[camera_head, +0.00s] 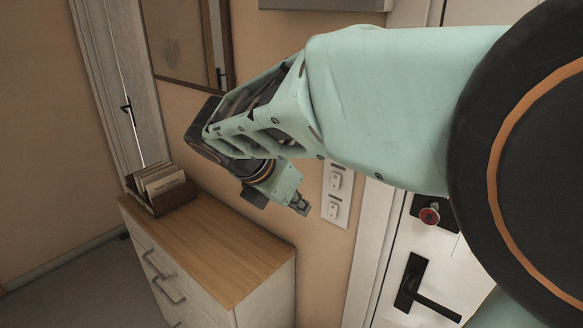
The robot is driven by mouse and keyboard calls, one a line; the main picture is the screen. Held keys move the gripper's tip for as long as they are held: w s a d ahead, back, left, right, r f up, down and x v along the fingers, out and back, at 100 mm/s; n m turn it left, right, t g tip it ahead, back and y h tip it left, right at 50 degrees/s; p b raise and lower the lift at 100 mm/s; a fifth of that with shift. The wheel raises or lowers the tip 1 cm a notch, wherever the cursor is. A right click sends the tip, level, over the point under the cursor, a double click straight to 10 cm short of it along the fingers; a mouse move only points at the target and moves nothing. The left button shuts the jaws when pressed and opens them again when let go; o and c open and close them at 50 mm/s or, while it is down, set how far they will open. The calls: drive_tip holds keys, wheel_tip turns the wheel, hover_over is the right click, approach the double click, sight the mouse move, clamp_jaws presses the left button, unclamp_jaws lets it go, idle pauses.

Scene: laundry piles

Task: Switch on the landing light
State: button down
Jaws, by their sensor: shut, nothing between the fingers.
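A white switch plate (336,193) is fixed to the tan wall, just left of the white door frame. It carries an upper rocker switch (335,182) and a lower rocker switch (332,209). No label tells which one is for the landing light. The top of the plate is partly hidden by my arm. My gripper (303,208) is shut and empty. In the picture it is just left of the lower switch; whether it touches the plate cannot be told. No lamp is in view.
A wood-topped dresser (225,247) stands below my gripper, with a box of cards (160,188) on its far end. A white door with a black handle (425,289) and a red knob (430,214) is at right.

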sight(333, 211)
drive_tip(key=shift+s+r, duration=0.1)
drive_tip(key=shift+s, duration=0.1)
drive_tip(key=shift+w+d+r+b+x, duration=0.3)
drive_tip(key=shift+b+x, duration=1.1)
drive_tip(key=shift+x, duration=0.75)
drive_tip(key=shift+w+d+r+b+x, duration=0.25)
drive_tip(key=shift+b+x, duration=1.15)
drive_tip(key=shift+x, duration=0.75)
drive_tip(key=shift+w+d+r+b+x, duration=0.25)
drive_tip(key=shift+b+x, duration=1.15)
drive_tip(key=shift+x, duration=0.75)
drive_tip(key=shift+r, duration=0.1)
